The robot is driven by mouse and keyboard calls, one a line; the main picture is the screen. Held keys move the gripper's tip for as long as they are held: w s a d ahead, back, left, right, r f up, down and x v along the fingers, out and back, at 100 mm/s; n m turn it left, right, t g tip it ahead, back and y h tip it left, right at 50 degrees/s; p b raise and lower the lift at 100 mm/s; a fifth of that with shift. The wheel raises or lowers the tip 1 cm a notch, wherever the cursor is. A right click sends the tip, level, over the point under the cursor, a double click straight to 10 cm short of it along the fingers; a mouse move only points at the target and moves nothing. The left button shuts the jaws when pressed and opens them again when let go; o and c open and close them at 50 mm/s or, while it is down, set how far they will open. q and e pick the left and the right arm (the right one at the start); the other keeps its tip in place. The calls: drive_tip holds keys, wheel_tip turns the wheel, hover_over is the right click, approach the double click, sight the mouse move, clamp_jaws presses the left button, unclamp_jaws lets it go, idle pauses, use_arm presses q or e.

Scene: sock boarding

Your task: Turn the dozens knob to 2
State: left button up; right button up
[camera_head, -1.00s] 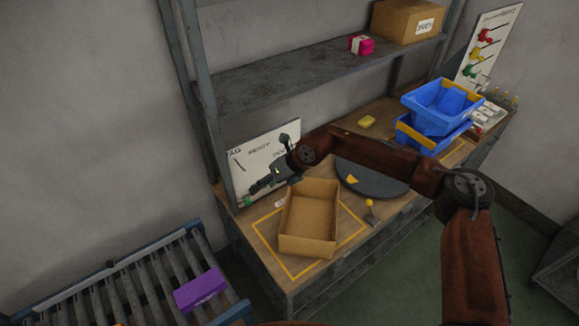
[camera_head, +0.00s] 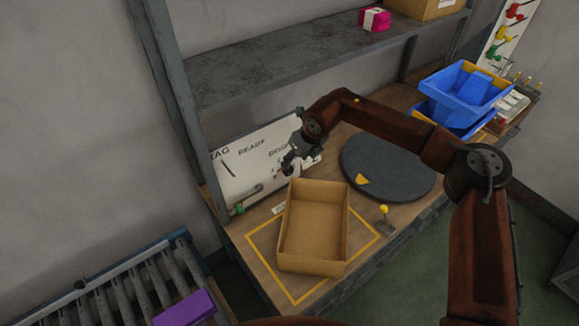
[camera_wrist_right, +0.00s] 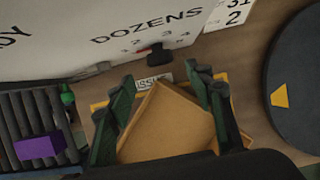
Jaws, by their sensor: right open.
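The white panel (camera_head: 250,160) stands upright at the back of the bench, with the words TAG, READY and DOZENS. In the right wrist view the dozens knob (camera_wrist_right: 155,55) is a small dark knob with a red mark, below the word DOZENS and among small printed numbers. I cannot tell for sure which number it points at. My right gripper (camera_head: 290,165) is in front of the panel's right end, near the dozens dial, and hides part of it. In the wrist view its fingers (camera_wrist_right: 166,84) are apart and empty, with the knob beyond their tips. My left gripper is out of view.
An open cardboard box (camera_head: 313,235) stands below my right gripper, inside a yellow outline. A dark round turntable (camera_head: 390,170) lies to the right, with a yellow-knobbed lever (camera_head: 384,212) in front of it. Blue bins (camera_head: 466,90) stand farther right. A shelf (camera_head: 300,65) hangs above.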

sight(290, 168)
drive_tip(key=shift+b+x, duration=0.45)
drive_tip(key=shift+x, duration=3.6)
drive_tip(key=shift+c, duration=0.4)
drive_tip(key=c, duration=1)
drive_tip(key=shift+c, duration=0.2)
